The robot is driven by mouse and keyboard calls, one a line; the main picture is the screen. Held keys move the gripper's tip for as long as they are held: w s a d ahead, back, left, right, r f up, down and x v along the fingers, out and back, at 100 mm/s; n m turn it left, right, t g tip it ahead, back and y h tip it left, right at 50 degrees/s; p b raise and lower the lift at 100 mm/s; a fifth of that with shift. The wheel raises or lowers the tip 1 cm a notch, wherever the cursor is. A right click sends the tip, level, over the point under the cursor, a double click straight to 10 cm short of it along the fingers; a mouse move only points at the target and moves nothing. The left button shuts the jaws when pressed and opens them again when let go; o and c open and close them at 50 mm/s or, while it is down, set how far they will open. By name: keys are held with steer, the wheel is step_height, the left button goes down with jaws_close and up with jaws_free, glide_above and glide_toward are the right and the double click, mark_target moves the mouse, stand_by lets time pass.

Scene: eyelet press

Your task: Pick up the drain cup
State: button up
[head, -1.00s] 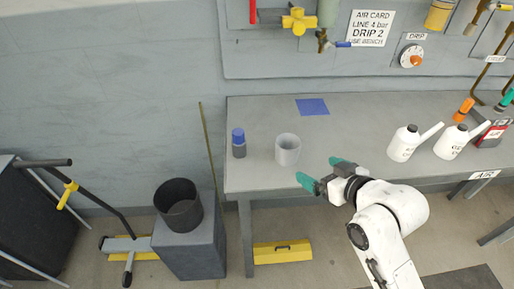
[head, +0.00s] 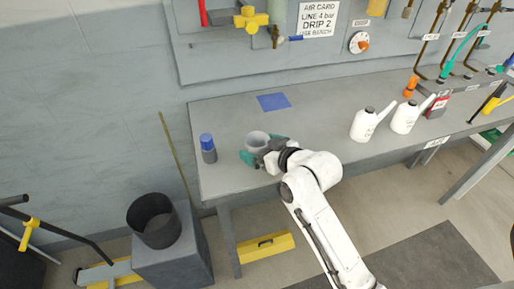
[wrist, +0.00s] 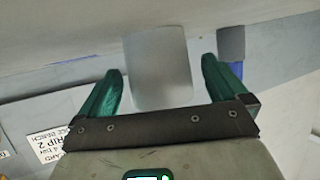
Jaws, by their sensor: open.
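The drain cup, a plain grey cylinder (head: 256,136), stands upright on the grey bench near its left end, its lower part hidden by my gripper. My gripper (head: 263,151) is open at the near side of the cup, with one green finger to its left and one to its right. In the wrist view the cup (wrist: 160,70) shows between the two spread fingers of my gripper (wrist: 162,68), with a narrow gap on each side. I cannot tell how deep between the fingers it sits.
A blue-capped grey bottle (head: 208,149) stands close left of the cup; it also shows beyond the right finger in the wrist view (wrist: 231,42). A blue pad (head: 273,102) lies behind the cup. Two white spouted bottles (head: 368,122) stand to the right. The bench top between is clear.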

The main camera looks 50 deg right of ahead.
steer(key=shift+x, duration=0.95)
steer(key=c, duration=1.1)
